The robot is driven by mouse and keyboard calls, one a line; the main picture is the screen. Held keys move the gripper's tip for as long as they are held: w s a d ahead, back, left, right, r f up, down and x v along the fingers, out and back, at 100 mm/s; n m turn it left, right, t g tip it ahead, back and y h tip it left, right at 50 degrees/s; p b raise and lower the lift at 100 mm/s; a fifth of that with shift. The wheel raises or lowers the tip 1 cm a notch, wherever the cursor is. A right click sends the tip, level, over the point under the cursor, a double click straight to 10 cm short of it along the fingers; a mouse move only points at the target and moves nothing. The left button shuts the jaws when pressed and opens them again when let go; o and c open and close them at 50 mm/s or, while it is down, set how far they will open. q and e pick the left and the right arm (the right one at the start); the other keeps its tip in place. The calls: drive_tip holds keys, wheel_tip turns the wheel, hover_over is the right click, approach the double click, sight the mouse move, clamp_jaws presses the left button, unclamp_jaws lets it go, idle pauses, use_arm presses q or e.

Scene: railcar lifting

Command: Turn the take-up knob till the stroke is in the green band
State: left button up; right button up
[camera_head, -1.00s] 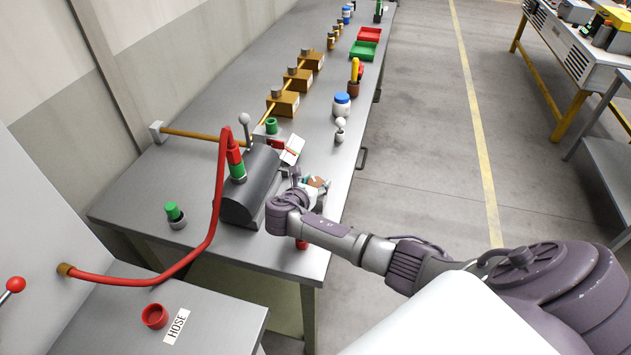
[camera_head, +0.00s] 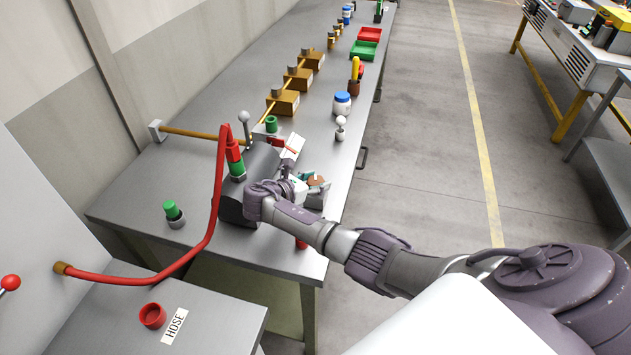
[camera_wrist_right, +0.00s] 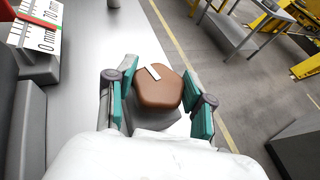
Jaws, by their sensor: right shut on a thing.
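The brown take-up knob (camera_head: 316,181) is at the front right side of a dark rounded housing (camera_head: 262,162) on the bench. In the right wrist view the knob (camera_wrist_right: 157,88), with a white mark on top, sits between the teal fingers of my right gripper (camera_wrist_right: 157,100). My right gripper (camera_head: 308,180) is shut on it. A white stroke scale (camera_head: 291,146) with a red pointer stands behind the housing. It is cut off at the upper left of the right wrist view (camera_wrist_right: 45,32), with millimetre marks and a red bar; I cannot tell its reading. My left gripper is not in view.
A red hose (camera_head: 214,205) with a red and green coupling arches left of the housing.

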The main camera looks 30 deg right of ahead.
drive_tip(key=o, duration=1.2)
drive_tip(key=shift+c, duration=0.2)
drive_tip(key=v, duration=1.2)
drive_tip(key=shift+c, duration=0.2)
